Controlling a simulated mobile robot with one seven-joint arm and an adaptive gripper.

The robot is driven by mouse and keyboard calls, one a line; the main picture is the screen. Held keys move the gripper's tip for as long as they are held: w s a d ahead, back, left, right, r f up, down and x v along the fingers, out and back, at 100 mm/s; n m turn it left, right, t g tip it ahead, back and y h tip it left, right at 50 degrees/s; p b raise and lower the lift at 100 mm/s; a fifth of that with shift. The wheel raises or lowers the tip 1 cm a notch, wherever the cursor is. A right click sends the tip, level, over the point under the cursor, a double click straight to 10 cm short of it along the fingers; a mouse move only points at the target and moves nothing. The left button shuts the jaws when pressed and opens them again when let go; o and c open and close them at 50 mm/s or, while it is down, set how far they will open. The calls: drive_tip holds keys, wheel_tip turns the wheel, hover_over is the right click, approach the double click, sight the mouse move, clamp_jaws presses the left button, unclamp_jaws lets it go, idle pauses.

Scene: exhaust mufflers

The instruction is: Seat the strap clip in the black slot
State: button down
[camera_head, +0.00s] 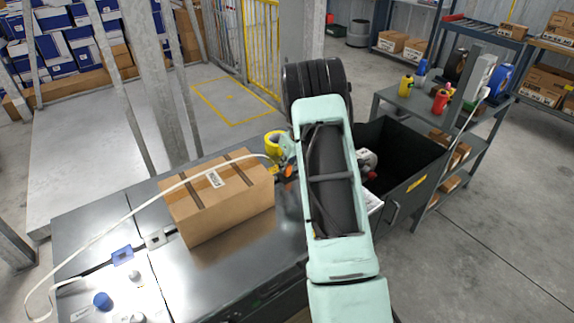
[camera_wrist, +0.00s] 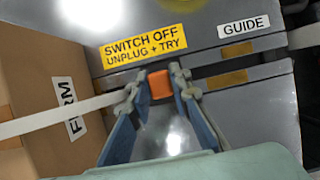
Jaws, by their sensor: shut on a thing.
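The strap clip, an orange block (camera_wrist: 160,85), sits between the fingertips of my gripper (camera_wrist: 157,92) in the wrist view. My gripper is shut on it, over the grey metal surface just below a yellow "SWITCH OFF" label. A white strap (camera_wrist: 60,115) comes in from the left to the gripper. A dark groove (camera_wrist: 212,75), which may be the black slot, runs to the right of the clip. Whether the clip touches the surface is unclear. In the head view my gripper (camera_head: 286,168) is beside the box's right end, and the white strap (camera_head: 120,223) crosses over the box.
A cardboard box (camera_head: 220,195) stands on the metal bench (camera_head: 255,250), left of my gripper. A yellow roll (camera_head: 273,144) lies behind the gripper. A black open bin (camera_head: 425,180) is to the right. A "GUIDE" label (camera_wrist: 250,24) is at upper right.

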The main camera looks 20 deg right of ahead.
drive_tip(key=shift+f, duration=0.45)
idle(0.6)
drive_tip(key=c, duration=1.7)
unclamp_jaws()
drive_tip(key=shift+r, duration=0.1)
drive_tip(key=v, duration=1.1)
drive_tip(key=shift+s+r, duration=0.1)
drive_tip(key=shift+r, duration=0.3)
